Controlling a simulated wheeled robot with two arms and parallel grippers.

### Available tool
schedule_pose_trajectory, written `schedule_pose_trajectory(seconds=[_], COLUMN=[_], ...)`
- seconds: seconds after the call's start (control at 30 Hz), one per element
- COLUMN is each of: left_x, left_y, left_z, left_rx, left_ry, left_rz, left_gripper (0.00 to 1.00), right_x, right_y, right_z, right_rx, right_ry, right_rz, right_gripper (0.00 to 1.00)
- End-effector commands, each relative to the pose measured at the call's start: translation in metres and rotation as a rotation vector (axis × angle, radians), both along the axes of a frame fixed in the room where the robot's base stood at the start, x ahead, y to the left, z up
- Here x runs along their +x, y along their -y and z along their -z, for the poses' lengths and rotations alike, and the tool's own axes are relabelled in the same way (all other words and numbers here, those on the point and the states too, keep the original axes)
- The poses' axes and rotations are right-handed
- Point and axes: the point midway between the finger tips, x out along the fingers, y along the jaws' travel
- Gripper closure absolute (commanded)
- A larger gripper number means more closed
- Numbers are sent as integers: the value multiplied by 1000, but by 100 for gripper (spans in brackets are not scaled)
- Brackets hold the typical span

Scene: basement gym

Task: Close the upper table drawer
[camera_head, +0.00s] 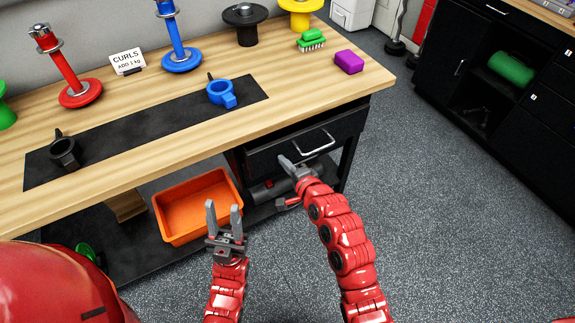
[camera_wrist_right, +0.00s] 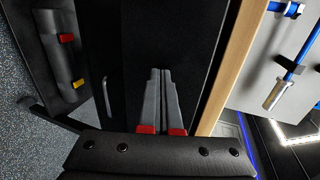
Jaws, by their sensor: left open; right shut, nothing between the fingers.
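The upper drawer (camera_head: 268,159) is black with a silver bar handle (camera_head: 306,146). It sits under the right end of the wooden table (camera_head: 200,130); how far it stands out is hard to tell. My right gripper (camera_head: 285,161) is shut and empty, its tips at the drawer front, left of the handle in the head view; contact is unclear. In the right wrist view its closed fingers (camera_wrist_right: 161,90) lie over a black surface, between the handle (camera_wrist_right: 106,92) and the wooden edge (camera_wrist_right: 234,65). My left gripper (camera_head: 224,213) is open and empty, in front of the orange bin.
An orange bin (camera_head: 169,222) and a dark cylinder (camera_head: 262,192) sit on the lower shelf. Grey floor (camera_head: 440,200) is clear to the right.

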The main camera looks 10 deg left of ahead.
Motion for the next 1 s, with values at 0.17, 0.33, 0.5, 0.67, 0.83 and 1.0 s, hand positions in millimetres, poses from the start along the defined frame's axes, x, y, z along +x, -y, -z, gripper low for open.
schedule_pose_trajectory(seconds=[0.17, 0.33, 0.5, 0.67, 0.83, 1.0], left_x=[0, 0, 0, 0, 0, 0], left_y=[0, 0, 0, 0, 0, 0], left_z=[0, 1, 4, 5, 6, 6], left_rx=[0, 0, 0, 0, 0, 0], left_ry=[0, 0, 0, 0, 0, 0], left_rz=[0, 0, 0, 0, 0, 0], left_gripper=[57, 57, 57, 57, 57, 57], right_x=[0, 9, 37, 58, 65, 65], right_y=[0, -5, -26, -41, -49, -49], right_z=[0, -1, -1, -1, -1, -2], right_rx=[1, 4, 6, 5, 1, 2], right_ry=[1, 2, 1, 2, 3, 5], right_rz=[0, 3, 2, 4, 0, 0], right_gripper=[100, 100, 100, 100, 100, 100])
